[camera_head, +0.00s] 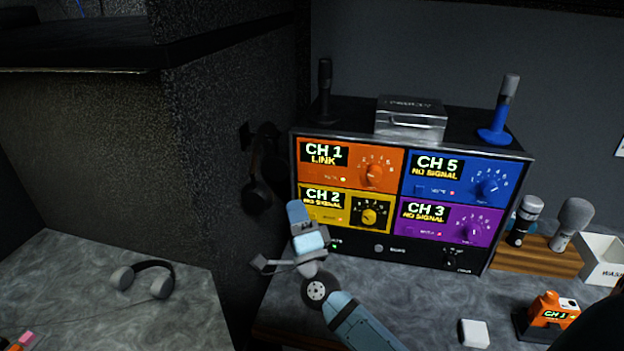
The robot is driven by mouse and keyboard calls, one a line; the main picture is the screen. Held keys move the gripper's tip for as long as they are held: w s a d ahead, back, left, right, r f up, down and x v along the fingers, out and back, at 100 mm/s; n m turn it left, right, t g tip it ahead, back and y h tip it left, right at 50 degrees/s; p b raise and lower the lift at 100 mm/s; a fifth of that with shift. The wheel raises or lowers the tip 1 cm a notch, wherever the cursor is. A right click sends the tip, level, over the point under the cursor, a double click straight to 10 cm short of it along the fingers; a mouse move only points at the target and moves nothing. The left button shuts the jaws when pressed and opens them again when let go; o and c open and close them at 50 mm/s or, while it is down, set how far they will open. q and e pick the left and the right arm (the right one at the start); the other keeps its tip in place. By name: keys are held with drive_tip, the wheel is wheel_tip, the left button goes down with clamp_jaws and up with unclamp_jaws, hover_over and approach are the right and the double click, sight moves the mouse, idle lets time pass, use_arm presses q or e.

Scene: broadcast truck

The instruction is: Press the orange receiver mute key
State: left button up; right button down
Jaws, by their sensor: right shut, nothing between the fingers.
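The orange receiver (385,157) is the upper left panel of the rack, with a "CH 1 LINK" display, a round knob and a small lit lamp beside its mute label. Its mute key (312,177), at the panel's lower left, is hard to make out against the same orange. My right gripper (297,212) is shut and empty, pointing up. Its tip appears below the orange panel, in front of the lower left edge of the yellow panel. I cannot tell whether it touches the rack. My left gripper is not in view.
Yellow (340,220), blue (465,165) and purple (450,232) receivers fill the rack's other places. Headphones (262,185) hang left of the rack. Microphones (565,222) stand at right on a wooden block. An orange CH 1 device (550,312) and white block (474,333) sit on the counter.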

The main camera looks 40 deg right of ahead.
sight(312, 176)
drive_tip(key=shift+w+d+b, duration=0.5)
drive_tip(key=shift+w+d, duration=0.95)
drive_tip(key=shift+d, duration=0.25)
drive_tip(key=shift+w+d+b, duration=0.5)
drive_tip(key=shift+w+d, duration=0.9)
drive_tip(key=shift+d, duration=0.25)
drive_tip(key=shift+w, duration=0.1)
drive_tip(key=shift+w+d, duration=0.2)
drive_tip(key=shift+d, duration=0.1)
drive_tip(key=shift+w+d, duration=0.25)
drive_tip(key=shift+d, duration=0.05)
idle(0.4)
drive_tip(key=shift+s+a, duration=0.55)
drive_tip(key=shift+a, duration=0.1)
